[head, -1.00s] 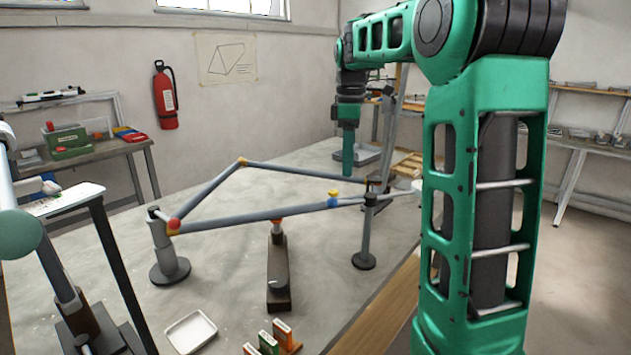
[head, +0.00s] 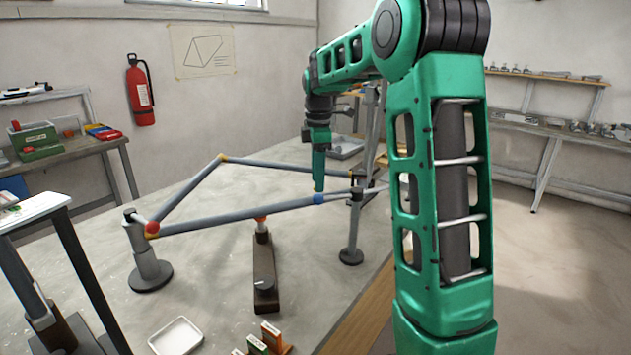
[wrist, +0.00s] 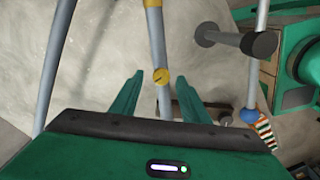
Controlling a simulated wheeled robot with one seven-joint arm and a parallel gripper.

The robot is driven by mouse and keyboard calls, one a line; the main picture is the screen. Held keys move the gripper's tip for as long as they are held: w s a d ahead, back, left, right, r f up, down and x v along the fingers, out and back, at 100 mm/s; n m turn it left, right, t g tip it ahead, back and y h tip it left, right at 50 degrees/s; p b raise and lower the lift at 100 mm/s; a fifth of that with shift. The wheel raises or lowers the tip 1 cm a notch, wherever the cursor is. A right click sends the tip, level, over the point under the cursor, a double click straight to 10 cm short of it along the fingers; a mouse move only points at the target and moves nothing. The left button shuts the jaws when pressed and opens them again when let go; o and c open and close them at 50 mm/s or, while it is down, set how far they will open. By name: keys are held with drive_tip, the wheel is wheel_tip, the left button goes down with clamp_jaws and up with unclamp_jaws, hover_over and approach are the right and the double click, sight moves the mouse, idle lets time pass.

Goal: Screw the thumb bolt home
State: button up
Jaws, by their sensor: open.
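A small yellow piece, which looks like the thumb bolt's head (wrist: 161,76), sits on a grey tube in the wrist view. My gripper (wrist: 161,78) is open, with one green finger on each side of the yellow piece; I cannot tell how much height separates them. In the head view my gripper (head: 318,188) points down just above the blue collar (head: 319,198) of the tube frame (head: 240,213). The yellow piece does not show clearly there, and my fingers may hide it.
A stand (head: 352,235) holds the frame near the table's edge, and a round post (head: 150,265) stands at the left. A dark block with an orange top (head: 264,275) is below the front tube. A white tray (head: 176,337) lies at the front.

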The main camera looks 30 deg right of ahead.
drive_tip(key=shift+f, duration=0.5)
clamp_jaws()
drive_tip(key=shift+r+m, duration=0.1)
drive_tip(key=shift+m, duration=0.2)
